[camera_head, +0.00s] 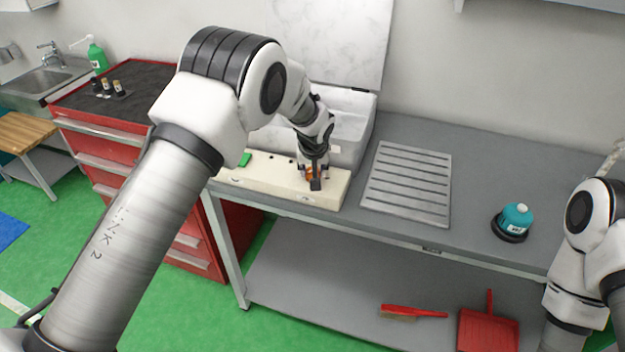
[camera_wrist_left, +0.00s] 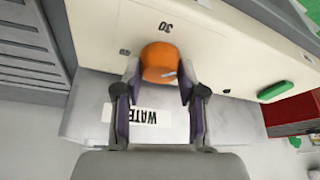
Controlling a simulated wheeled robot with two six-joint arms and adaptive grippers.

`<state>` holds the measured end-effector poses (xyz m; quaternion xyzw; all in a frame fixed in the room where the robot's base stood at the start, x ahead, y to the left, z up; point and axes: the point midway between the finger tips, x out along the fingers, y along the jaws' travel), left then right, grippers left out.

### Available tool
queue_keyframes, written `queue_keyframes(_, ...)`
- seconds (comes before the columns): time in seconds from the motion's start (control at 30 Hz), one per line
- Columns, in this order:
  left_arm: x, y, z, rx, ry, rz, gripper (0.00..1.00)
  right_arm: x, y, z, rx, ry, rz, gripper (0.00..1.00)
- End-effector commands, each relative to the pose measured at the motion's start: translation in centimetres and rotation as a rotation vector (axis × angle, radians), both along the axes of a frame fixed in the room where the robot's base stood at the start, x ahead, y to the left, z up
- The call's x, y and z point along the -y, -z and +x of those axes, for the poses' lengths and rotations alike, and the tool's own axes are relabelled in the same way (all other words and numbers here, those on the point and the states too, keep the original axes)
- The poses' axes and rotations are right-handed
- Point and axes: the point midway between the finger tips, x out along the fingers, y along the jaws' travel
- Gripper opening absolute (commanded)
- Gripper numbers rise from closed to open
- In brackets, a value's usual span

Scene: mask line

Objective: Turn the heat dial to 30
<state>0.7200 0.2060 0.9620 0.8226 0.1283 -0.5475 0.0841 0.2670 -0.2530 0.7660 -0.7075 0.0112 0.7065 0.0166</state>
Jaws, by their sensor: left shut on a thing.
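The orange heat dial (camera_wrist_left: 160,60) sits on the cream control panel (camera_wrist_left: 232,50) and lies between the two fingers of my left gripper (camera_wrist_left: 160,82) in the left wrist view. The fingers are shut on it, one on each side. A small pale mark shows on the dial's lower right edge. The printed "30" (camera_wrist_left: 165,27) is above the dial, upside down in this view. Smaller printed marks at either side are hard to read. In the head view, my left gripper (camera_head: 314,180) mostly covers the dial (camera_head: 309,174). My right gripper is out of the frame.
Behind the panel stands a white basin (camera_head: 352,118) with a raised lid, labelled "WATER" (camera_wrist_left: 148,115). A green button (camera_head: 245,160) is at the panel's left.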

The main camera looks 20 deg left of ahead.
Motion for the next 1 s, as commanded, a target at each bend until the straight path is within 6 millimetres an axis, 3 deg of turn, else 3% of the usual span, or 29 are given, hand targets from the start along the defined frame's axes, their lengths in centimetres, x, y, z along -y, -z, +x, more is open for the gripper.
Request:
queue_keyframes(0.03, 0.1, 1.4, -0.1, -0.005, -0.039, 0.002, 0.05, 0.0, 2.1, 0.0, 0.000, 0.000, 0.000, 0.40)
queue_keyframes(0.1, 0.1, 1.4, -0.1, -0.004, -0.108, 0.001, 0.05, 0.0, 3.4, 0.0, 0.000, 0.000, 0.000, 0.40)
queue_keyframes(0.4, 0.2, 1.0, -0.1, -0.006, -0.397, 0.000, 0.05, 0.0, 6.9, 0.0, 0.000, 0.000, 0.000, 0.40)
queue_keyframes(0.63, 0.3, 0.7, 0.0, -0.007, -0.612, 0.000, 0.05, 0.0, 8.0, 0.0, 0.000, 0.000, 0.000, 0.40)
queue_keyframes(1.0, 0.3, 0.5, 0.0, -0.008, -0.876, -0.001, 0.05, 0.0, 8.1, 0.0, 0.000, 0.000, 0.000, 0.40)
